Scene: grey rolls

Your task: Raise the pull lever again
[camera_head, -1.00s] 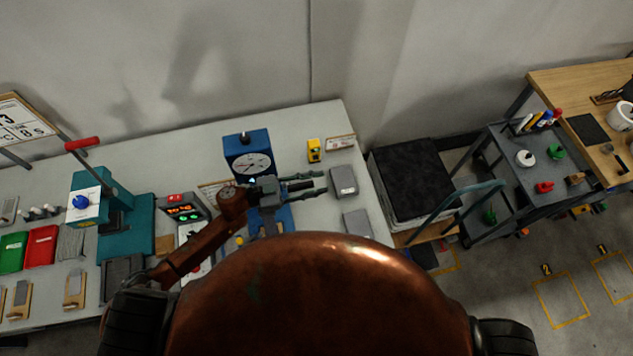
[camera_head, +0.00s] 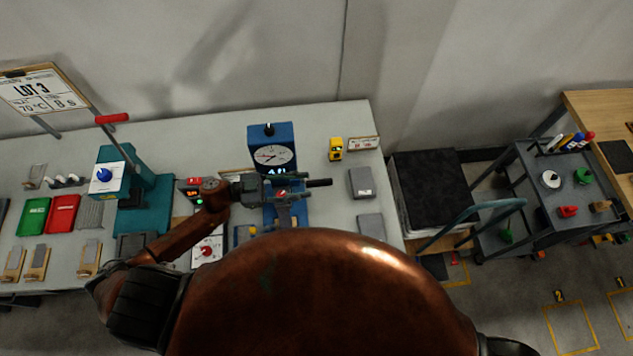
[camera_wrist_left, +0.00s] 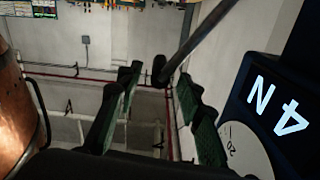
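The blue tester (camera_head: 263,134) with a round dial stands on the bench; its display shows in the left wrist view (camera_wrist_left: 278,105), reading 4 N. A dark lever with a black grip (camera_head: 319,182) sticks out at the tester's front right. In the left wrist view the lever (camera_wrist_left: 200,40) slants down from the top, its grip end between the fingers. My left gripper (camera_head: 298,185) is in front of the tester, pointing right. In the wrist view its green-padded fingers (camera_wrist_left: 157,82) are apart, with gaps beside the grip. My right gripper is out of view.
A teal press (camera_head: 143,190) with a red-handled lever stands at the left. A control box (camera_head: 207,250) lies near my left forearm. A yellow device (camera_head: 336,149) and grey blocks (camera_head: 361,183) are right of the tester.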

